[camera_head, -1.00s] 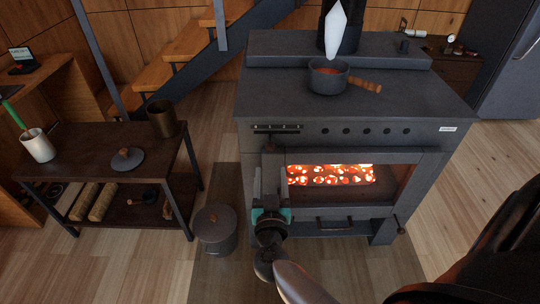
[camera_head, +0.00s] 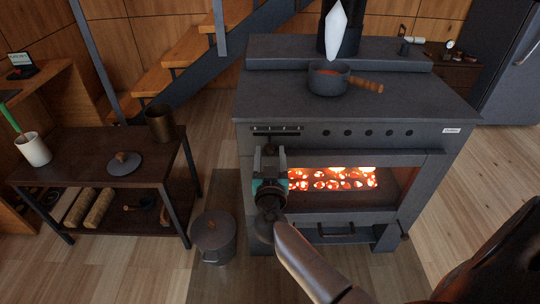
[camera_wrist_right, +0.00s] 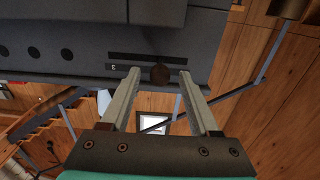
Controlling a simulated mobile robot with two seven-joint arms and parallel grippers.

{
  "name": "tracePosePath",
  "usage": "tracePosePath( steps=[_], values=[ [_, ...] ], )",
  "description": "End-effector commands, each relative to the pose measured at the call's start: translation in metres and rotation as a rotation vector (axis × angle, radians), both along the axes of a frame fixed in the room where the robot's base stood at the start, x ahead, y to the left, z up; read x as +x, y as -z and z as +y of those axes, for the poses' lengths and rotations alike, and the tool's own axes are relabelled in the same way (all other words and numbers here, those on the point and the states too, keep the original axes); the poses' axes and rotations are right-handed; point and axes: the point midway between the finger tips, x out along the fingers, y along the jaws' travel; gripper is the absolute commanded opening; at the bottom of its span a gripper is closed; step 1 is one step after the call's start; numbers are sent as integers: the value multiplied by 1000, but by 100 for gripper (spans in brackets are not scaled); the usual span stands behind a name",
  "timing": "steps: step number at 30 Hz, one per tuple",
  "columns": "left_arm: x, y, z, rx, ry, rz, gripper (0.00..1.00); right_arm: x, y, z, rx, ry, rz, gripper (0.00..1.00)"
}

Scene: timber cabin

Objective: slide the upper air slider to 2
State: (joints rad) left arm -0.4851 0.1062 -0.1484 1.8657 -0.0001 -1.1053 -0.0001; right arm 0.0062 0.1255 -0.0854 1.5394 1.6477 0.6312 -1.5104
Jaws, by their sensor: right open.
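The upper air slider is a dark slotted strip (camera_head: 277,130) with small light marks, at the upper left of the stove front. It also shows as a dark strip in the right wrist view (camera_wrist_right: 142,60), with a round dark knob (camera_wrist_right: 160,75) at it. I cannot read the slider's setting. My right gripper (camera_head: 269,150) is open, just below the strip, pointing at the stove front. In the right wrist view its fingertips (camera_wrist_right: 160,71) lie on either side of the knob. I cannot tell whether they touch it. My left gripper is not in view.
The stove (camera_head: 350,105) has a glowing firebox window (camera_head: 335,178) right beside the gripper. A saucepan (camera_head: 328,78) with a wooden handle stands on top. A lidded pot (camera_head: 213,238) stands on the floor at left, near a low dark shelf table (camera_head: 85,145).

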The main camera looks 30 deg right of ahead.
Motion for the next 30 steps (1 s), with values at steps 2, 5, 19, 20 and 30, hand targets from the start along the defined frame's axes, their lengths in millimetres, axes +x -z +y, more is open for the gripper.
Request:
tracePosePath(
  steps=[2,5,19,20,30],
  values=[
    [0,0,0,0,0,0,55,0,0,0,0,0,0,62],
    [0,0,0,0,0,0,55,0,0,0,0,0,0,59],
    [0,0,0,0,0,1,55,0,0,0,0,0,0,6],
    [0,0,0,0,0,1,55,0,0,0,0,0,0,2],
    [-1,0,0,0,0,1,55,0,0,0,0,0,0,0]
  ],
)
